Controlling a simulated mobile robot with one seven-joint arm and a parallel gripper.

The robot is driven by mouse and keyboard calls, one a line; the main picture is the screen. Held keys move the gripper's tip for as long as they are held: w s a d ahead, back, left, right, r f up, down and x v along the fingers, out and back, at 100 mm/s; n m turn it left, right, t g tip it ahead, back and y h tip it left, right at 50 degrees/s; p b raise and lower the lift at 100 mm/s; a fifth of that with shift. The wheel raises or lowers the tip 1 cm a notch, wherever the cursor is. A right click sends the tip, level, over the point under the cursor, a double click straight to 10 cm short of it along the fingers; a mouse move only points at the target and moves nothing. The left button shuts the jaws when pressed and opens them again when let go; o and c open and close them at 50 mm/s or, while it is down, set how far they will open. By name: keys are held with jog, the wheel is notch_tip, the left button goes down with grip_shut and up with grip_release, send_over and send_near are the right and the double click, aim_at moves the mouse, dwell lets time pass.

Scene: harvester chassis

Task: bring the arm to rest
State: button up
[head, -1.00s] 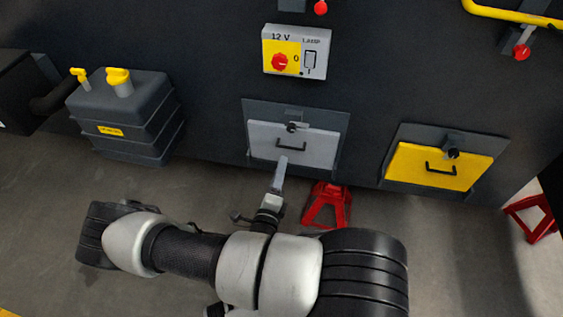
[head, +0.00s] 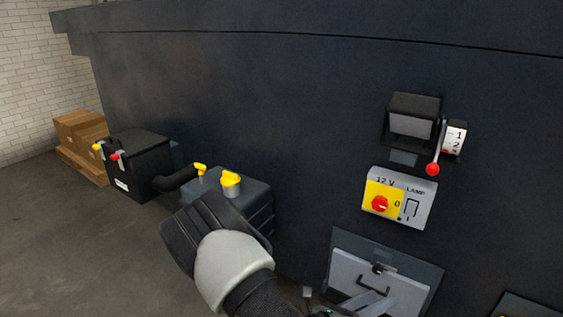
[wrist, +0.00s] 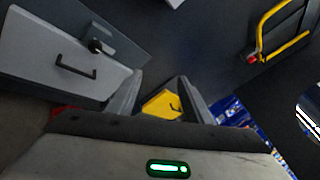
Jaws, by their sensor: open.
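My gripper (wrist: 163,95) shows in the wrist view with its two fingers apart and nothing between them. A grey hatch door with a black handle (wrist: 50,60) is to the left of the fingers there. A yellow hatch door (wrist: 161,104) shows beyond, between the fingers. In the head view my arm crosses the bottom, in front of the dark tank, and the grey hatch door (head: 398,296) is at the lower right. The fingers are mostly out of sight or hard to make out in the head view.
The dark chassis wall carries a 12 V switch box (head: 416,207) with a red knob and a lever unit (head: 415,118) above it. A dark tank with yellow caps (head: 258,192), a black battery box (head: 140,160) and cardboard boxes (head: 80,130) stand left. A yellow rail (wrist: 262,30) shows in the wrist view.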

jog(key=s+r+m+g+y+p, duration=0.25)
jog(key=s+r+m+g, duration=0.25)
jog(key=r+m, duration=0.35)
jog(key=s+r+m+g+y+p, duration=0.1)
jog(key=s+r+m+g+y, duration=0.3)
jog(key=r+m, duration=0.45)
jog(key=s+a+r+m+t+y+p, duration=0.1)
jog(key=s+a+r+m+t+y, duration=0.1)
jog(key=r+m, duration=0.5)
jog(key=s+a+r+m+t+y+p, duration=0.2)
jog(key=a+r+m+t+y, duration=0.3)
jog(key=r, duration=0.7)
jog(key=shift+s+a+m+y+p, duration=0.3)
jog(key=shift+s+a+m+y, duration=0.1)
jog(key=shift+a+m+y, duration=0.7)
